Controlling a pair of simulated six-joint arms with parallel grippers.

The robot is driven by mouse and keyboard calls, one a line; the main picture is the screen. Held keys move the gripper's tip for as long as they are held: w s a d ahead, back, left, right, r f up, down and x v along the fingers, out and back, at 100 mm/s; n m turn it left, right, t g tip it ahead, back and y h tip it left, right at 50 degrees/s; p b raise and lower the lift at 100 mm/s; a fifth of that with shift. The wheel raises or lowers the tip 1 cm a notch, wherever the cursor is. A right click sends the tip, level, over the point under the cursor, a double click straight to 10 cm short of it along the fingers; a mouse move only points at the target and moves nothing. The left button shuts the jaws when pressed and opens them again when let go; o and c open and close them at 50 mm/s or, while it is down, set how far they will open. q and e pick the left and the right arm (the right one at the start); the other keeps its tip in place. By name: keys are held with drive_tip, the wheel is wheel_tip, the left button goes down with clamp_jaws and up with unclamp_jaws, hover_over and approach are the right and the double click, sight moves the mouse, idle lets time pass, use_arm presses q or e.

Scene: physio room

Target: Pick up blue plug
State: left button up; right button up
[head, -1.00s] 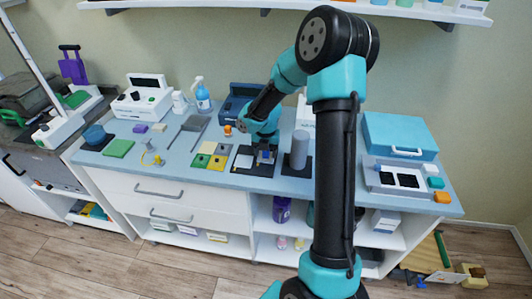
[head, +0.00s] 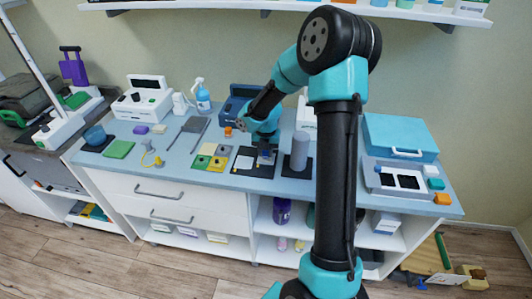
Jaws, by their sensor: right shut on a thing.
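My right gripper (head: 264,152) is low over a black mat (head: 241,168) near the front of the counter. It is shut on a small blue thing, the blue plug (head: 266,157), which shows only partly between the fingers. Whether the plug touches the mat I cannot tell. A pale square lies on the mat left of the gripper. My left gripper is not in view.
A grey cylinder (head: 300,150) stands on a dark mat close to the right of the gripper. A teal case (head: 400,138) and a grey tray (head: 383,190) are at the right. A shelf (head: 290,6) hangs above.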

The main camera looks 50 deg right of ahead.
drive_tip(key=shift+r, duration=1.45)
drive_tip(key=s+a+r, duration=0.1)
drive_tip(key=s+a, duration=0.9)
drive_tip(key=a, duration=0.2)
drive_tip(key=shift+s+r, duration=0.15)
drive_tip(key=shift+s, duration=0.2)
drive_tip(key=w+d, duration=0.6)
drive_tip(key=w, duration=0.1)
drive_tip(key=w+d+r, duration=0.1)
drive_tip(key=w+d, duration=0.2)
drive_tip(key=w, duration=0.1)
drive_tip(key=shift+w, duration=0.15)
drive_tip(key=w+d, duration=0.6)
drive_tip(key=d, duration=0.1)
drive_tip(key=w+d, duration=0.3)
drive_tip(key=shift+w+d+r, duration=0.25)
drive_tip(key=shift+w+d, duration=0.05)
drive_tip(key=shift+f, duration=0.1)
